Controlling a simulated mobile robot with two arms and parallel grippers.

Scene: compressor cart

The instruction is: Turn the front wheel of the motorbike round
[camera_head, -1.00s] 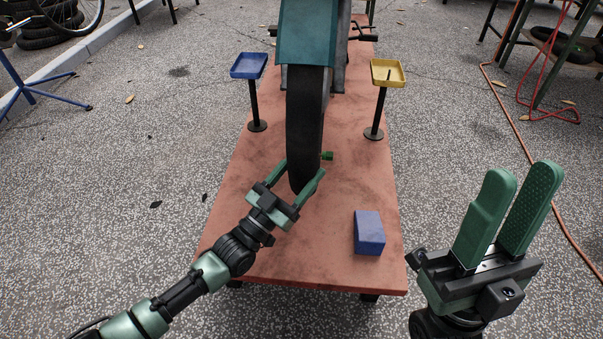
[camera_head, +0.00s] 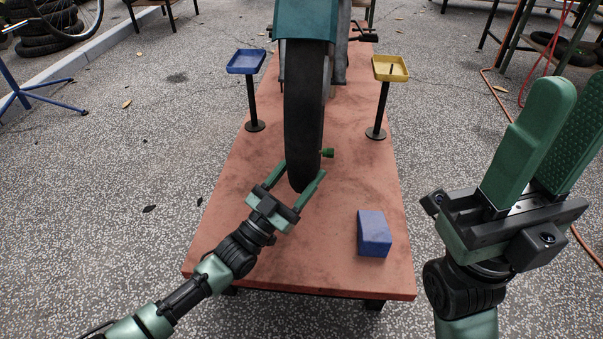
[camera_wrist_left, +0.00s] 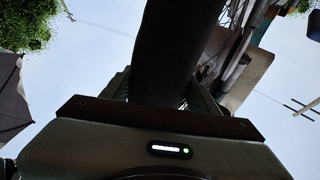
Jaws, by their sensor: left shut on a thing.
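The motorbike's front wheel (camera_head: 304,125) stands upright on the reddish platform, its black tyre facing me under a teal fender (camera_head: 305,20). My left gripper (camera_head: 296,178) is at the bottom of the tyre, with one finger on each side, shut on it. In the left wrist view the dark tyre (camera_wrist_left: 178,45) rises between the two fingers. A small green knob (camera_head: 327,153) shows at the right side of the wheel. My right gripper (camera_head: 550,140) is raised at the right, open and empty, with a gap between its green fingers.
The reddish platform (camera_head: 250,240) carries a blue block (camera_head: 374,233) at front right. A blue tray (camera_head: 246,62) and a yellow tray (camera_head: 390,68) stand on black posts either side of the wheel. An orange hose (camera_head: 497,95) lies on the ground at right.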

